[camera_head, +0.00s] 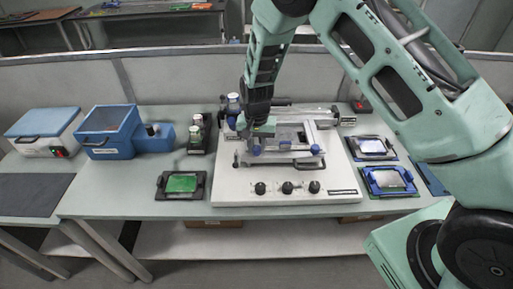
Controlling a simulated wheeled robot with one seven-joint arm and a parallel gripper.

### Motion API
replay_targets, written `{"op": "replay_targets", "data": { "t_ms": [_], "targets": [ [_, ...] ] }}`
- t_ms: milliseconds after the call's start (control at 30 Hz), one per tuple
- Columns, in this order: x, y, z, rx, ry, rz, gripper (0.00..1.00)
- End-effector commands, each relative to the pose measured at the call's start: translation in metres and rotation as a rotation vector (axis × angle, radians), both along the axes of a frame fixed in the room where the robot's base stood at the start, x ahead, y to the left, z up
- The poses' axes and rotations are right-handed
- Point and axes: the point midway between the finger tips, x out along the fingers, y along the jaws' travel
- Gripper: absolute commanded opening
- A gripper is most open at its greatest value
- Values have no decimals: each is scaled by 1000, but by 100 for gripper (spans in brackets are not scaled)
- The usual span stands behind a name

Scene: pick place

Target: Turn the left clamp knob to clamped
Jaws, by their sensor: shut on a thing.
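A white fixture base (225,190) stands on the bench with a clamping frame (290,137) on top. Two blue knobs show on the frame's front edge, a left one (256,150) and a right one (316,149). My gripper (242,130) points down at the frame's left side. It is shut on what looks like the left clamp knob, with a bit of blue showing at the fingers. The fingers and arm hide most of that knob, so its angle cannot be told.
Three black knobs (287,188) line the fixture's front. A green board in a black holder (181,184) lies to the left. Blue-framed boards (390,180) lie to the right. Blue boxes (108,130) stand at the far left.

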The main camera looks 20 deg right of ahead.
Motion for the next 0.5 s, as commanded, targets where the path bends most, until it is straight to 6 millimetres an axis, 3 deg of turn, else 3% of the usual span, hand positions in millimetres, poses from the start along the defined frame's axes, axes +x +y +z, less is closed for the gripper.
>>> {"op": "replay_targets", "data": {
  "t_ms": [500],
  "targets": [
    [1, 0, 1, 0, -2, -459, 4]
  ]
}}
